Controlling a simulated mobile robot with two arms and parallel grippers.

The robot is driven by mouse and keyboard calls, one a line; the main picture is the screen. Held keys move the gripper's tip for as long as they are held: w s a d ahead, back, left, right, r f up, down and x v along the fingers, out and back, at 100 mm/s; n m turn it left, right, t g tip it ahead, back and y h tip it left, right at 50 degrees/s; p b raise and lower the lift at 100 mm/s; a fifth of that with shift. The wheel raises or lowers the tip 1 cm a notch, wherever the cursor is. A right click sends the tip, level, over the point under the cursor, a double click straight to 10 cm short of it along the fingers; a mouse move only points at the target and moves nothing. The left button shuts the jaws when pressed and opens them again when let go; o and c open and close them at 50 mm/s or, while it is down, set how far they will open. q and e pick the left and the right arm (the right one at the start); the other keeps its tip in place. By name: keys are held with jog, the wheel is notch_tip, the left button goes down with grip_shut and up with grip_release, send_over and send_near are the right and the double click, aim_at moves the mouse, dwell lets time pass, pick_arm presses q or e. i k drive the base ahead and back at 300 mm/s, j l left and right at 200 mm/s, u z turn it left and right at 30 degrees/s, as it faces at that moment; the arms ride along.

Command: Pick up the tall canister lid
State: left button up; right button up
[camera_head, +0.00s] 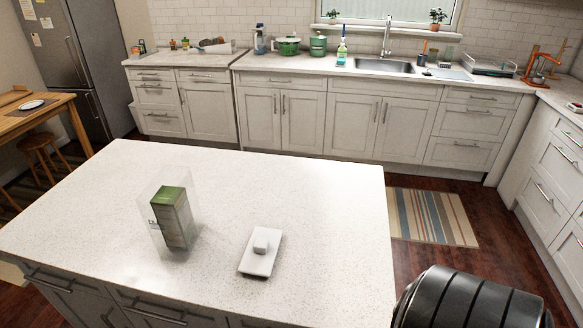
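A white rectangular lid (253,264) with a raised block-like knob (261,241) on top lies flat on the light speckled island counter (300,190), right of its front middle. To its left stands a tall clear canister (151,208), upright, with its top apparently uncovered. A green box (174,215) is inside the canister. A gap of bare counter separates the lid from the canister. Neither of my grippers is in view.
The rest of the island top is clear. A dark ribbed rounded shape (470,300) is at the bottom right; I cannot tell what it is. A striped rug (432,217) lies beyond the island. Cabinets with a sink (385,66) line the back wall.

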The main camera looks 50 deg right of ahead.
aim_at(251, 264)
jog(key=i+l+z, duration=0.15)
jog(key=l+z, duration=0.3)
jog(key=i+l+z, duration=0.15)
jog(key=z, duration=0.35)
